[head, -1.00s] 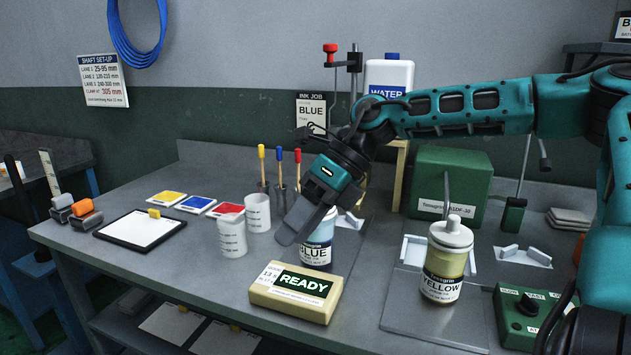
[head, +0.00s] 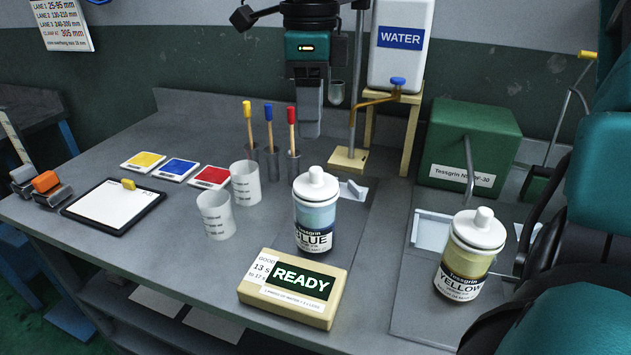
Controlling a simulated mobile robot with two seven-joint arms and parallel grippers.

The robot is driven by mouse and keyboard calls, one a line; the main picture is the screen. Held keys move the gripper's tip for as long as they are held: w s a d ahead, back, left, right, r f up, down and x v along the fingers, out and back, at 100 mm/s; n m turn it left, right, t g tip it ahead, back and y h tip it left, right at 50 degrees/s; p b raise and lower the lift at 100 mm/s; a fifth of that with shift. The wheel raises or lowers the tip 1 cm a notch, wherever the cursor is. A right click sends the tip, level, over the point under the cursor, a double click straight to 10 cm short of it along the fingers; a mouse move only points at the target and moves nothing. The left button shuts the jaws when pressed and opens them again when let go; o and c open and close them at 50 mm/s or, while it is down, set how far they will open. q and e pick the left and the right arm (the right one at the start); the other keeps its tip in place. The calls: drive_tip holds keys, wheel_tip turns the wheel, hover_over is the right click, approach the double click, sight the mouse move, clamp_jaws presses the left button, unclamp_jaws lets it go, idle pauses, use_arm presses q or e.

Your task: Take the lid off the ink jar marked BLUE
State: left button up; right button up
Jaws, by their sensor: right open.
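The ink jar marked BLUE (head: 314,226) stands upright on the grey bench, with blue ink behind its label. Its white lid (head: 316,184) with a round knob sits on top. My right gripper (head: 310,132) is above and behind the jar in the picture, pointing down, clear of the lid and empty. Its fingers overlap in this view, so the gap between them is hard to see. My left gripper is not in view.
A READY block (head: 290,310) lies in front of the jar. The jar marked YELLOW (head: 465,262) stands to the right, near my arm. Two white cups (head: 216,216) stand to the left. Sticks in metal holders (head: 270,162) and a water tank (head: 400,45) stand behind.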

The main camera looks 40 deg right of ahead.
sight(315, 169)
wheel_tip(315, 169, down, 4)
drive_tip(key=shift+r, duration=0.1)
drive_tip(key=shift+d+f+b, duration=0.15)
drive_tip(key=shift+f, duration=1.25)
drive_tip(key=shift+d+f+b, duration=0.15)
drive_tip(key=shift+f, duration=1.25)
clamp_jaws()
